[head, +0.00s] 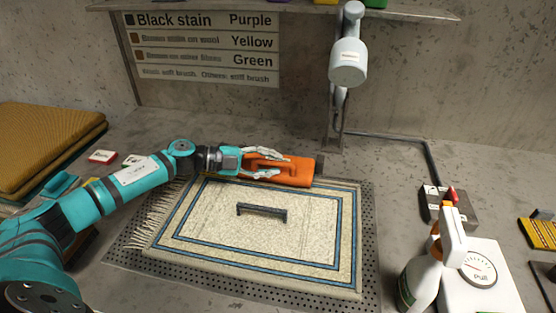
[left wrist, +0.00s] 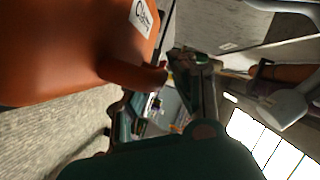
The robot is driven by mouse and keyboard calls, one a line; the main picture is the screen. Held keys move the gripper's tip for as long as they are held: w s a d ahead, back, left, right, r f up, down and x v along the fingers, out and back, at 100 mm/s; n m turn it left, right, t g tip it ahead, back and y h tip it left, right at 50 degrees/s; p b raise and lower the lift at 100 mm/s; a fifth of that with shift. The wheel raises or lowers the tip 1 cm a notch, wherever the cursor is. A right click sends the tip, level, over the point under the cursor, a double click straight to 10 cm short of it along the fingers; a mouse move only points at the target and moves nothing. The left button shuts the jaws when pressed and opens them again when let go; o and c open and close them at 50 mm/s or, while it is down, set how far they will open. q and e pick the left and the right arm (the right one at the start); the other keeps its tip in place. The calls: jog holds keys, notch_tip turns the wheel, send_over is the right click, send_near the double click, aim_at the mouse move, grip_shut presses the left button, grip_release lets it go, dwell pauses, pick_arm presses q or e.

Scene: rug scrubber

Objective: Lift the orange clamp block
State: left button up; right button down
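The orange clamp block (head: 297,171) lies along the far edge of the cream rug (head: 300,225), which has blue border lines and a fringe on its left. My left gripper (head: 282,166) reaches in from the left over the block's left part. Its two fingers are spread, with orange between them; whether they touch it is not clear. In the left wrist view the block (left wrist: 75,50) fills the upper left, with a white label and a rounded projection close to the fingers. The block looks level and down at the rug's edge. My right gripper is out of view.
A spray bottle (head: 421,275) and dial gauge (head: 484,272) stand at the right front. A grey-white device (head: 348,62) hangs above the block. Folded yellow rugs (head: 45,145) lie left.

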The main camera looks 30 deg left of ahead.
pick_arm(q)
jog(key=shift+x, duration=1.05)
jog(key=shift+f, duration=0.1)
grip_shut()
